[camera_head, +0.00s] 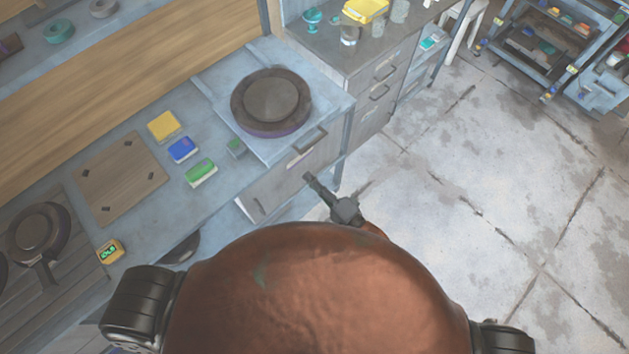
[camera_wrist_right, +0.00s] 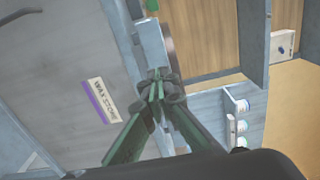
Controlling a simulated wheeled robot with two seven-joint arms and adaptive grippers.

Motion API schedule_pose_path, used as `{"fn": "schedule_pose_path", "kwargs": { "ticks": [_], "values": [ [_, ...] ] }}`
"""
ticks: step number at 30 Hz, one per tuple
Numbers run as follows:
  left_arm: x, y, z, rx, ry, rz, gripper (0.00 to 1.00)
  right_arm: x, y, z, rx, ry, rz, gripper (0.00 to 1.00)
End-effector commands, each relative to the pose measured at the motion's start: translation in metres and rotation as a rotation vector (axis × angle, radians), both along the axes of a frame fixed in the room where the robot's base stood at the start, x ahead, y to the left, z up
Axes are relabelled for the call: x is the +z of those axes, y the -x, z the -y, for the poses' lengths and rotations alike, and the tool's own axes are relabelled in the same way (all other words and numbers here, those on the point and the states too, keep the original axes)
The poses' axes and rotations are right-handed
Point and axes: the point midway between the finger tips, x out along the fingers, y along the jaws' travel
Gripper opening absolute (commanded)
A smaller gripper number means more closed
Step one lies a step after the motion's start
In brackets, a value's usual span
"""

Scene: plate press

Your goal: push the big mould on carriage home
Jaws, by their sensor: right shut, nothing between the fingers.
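The big mould (camera_head: 272,98) is a dark, round, thick disc with a raised centre in the head view. It sits on a pale flat carriage plate (camera_head: 262,148) at the right end of the bench. My right gripper (camera_head: 309,178) is shut and empty. It is at the bench front, below and right of the mould and apart from it in the picture. In the right wrist view the fingertips (camera_wrist_right: 157,76) meet near a panel labelled "WAX STORE" (camera_wrist_right: 103,101). The mould cannot be clearly made out there. My left gripper is not in view.
Yellow, blue and green blocks (camera_head: 182,150) lie left of the carriage, with a wooden board (camera_head: 120,178) beyond. A dark round pan (camera_head: 38,232) is at far left. A drawer cabinet (camera_head: 372,95) stands behind. Open floor (camera_head: 480,200) lies to the right.

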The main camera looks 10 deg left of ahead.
Motion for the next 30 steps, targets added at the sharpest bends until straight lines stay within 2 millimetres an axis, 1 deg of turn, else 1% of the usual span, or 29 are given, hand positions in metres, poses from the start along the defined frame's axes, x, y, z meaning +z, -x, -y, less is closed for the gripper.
{"fn": "schedule_pose_path", "kwargs": {
  "ticks": [1, 6, 9, 13, 18, 30],
  "values": [
    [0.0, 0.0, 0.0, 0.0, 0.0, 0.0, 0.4, 0.001, -0.008, -0.01, 0.0, -0.002, 0.002, 0.0],
    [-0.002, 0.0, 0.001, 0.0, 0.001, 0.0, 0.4, 0.0, -0.03, -0.038, 0.0, 0.0, 0.002, 0.0],
    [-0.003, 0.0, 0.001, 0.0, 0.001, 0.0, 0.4, 0.0, -0.041, -0.052, 0.0, 0.0, 0.002, 0.0],
    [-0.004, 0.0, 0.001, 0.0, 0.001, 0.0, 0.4, 0.0, -0.052, -0.066, 0.0, 0.001, 0.003, 0.0],
    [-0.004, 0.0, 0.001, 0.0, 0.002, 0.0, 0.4, 0.0, -0.06, -0.076, -0.001, 0.001, 0.0, 0.0],
    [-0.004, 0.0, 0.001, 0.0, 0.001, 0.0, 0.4, 0.0, -0.062, -0.077, -0.002, 0.002, 0.001, 0.0]
  ]
}}
